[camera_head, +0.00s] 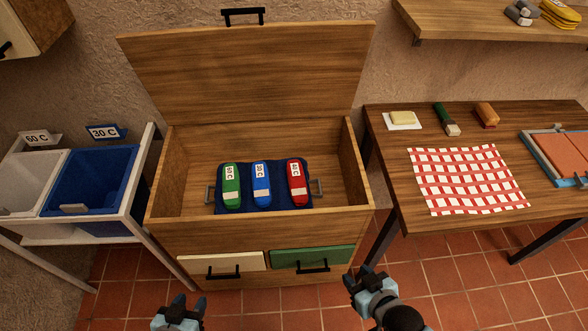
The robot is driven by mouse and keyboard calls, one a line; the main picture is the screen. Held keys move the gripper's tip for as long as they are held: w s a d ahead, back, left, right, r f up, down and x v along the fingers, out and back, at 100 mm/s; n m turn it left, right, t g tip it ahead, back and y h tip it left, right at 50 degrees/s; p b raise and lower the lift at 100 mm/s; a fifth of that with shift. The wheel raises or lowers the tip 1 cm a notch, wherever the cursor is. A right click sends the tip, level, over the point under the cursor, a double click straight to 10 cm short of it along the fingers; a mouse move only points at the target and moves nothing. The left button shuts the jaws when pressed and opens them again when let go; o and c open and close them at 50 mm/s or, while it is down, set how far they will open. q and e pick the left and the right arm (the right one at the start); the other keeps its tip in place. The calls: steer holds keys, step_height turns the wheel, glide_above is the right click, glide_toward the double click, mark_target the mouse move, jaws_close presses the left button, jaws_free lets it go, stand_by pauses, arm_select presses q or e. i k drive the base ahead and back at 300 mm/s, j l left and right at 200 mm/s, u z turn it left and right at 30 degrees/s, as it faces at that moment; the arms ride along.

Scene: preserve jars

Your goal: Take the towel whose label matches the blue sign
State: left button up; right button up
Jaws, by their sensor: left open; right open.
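The blue sign (107,132) reads 30 C and stands at the back of the blue bin (127,165) on the left. Three rolled towels lie side by side in the open wooden chest: green (231,190), blue (261,190) and red (297,188). My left gripper (188,300) is open and empty, low in front of the chest's left part. My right gripper (358,274) is open and empty, in front of the chest's right corner. Both are apart from the towels.
The towels rest on a dark blue tray (222,209) with side handles. The chest's front wall (260,225) stands between grippers and towels; its lid (250,75) is up. A white bin (25,180) has a 60 C sign (38,138). A table (385,150) with a checked cloth (465,178) stands right.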

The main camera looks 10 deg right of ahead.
mark_target(260, 173)
steer(key=i+j, duration=0.15)
steer(key=j, duration=0.25)
steer(key=i+j, duration=0.15)
steer(key=j, duration=0.25)
steer(key=i+j, duration=0.1)
steer(key=j, duration=0.3)
steer(key=i+j, duration=0.15)
steer(key=j, duration=0.25)
steer(key=z, duration=0.05)
